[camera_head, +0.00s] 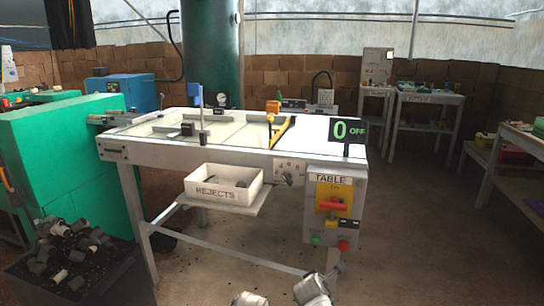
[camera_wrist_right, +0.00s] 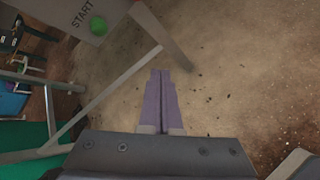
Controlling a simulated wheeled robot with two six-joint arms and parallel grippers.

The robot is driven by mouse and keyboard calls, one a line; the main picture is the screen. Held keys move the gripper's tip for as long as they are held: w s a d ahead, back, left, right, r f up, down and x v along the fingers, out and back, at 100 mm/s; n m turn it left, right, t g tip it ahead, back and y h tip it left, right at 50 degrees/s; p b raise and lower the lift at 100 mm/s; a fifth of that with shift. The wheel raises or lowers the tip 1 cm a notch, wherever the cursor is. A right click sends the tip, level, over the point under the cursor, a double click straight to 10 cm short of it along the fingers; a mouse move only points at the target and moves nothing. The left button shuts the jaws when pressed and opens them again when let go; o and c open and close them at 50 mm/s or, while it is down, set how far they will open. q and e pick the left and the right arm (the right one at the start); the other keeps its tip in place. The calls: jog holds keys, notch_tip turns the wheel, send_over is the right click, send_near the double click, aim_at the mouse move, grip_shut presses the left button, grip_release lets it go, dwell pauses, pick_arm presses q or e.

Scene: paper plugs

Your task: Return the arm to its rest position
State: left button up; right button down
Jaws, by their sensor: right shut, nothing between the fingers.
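My right gripper (camera_wrist_right: 160,74) shows in the right wrist view. Its two purple fingers lie side by side with nothing between them. They hang over the brown floor, clear of the table's frame. Pale arm parts of mine show at the bottom edge of the head view; the gripper fingers cannot be made out there. The white work table (camera_head: 234,153) stands ahead, with a control box (camera_head: 317,226) on its front right. The box's green START button (camera_wrist_right: 98,26) is at the top left of the wrist view, apart from the fingers. My left gripper is in neither view.
A white REJECTS bin (camera_head: 223,193) sits on a shelf under the table front. A dark crate of grey plugs (camera_head: 70,262) stands at the lower left beside a green machine (camera_head: 60,160). The floor right of the table is clear.

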jog(key=s+a+f+m+g+y, duration=0.1)
jog(key=s+a+f+m+g, duration=0.2)
jog(key=s+m, duration=0.35)
jog(key=s+a+f+m+g+y, duration=0.1)
jog(key=s+a+f+m+g, duration=0.1)
jog(key=s+a+m+g, duration=0.35)
jog(key=s+a+f+m+g+y, duration=0.1)
jog(key=s+a+f+m, duration=0.15)
jog(key=s+m, duration=0.55)
notch_tip(320, 180, up, 32)
jog(key=n+p, duration=0.1)
jog(key=p, duration=3.1)
jog(key=shift+s+d+f, duration=0.25)
jog(key=shift+s+d, duration=0.05)
jog(key=shift+d, duration=0.15)
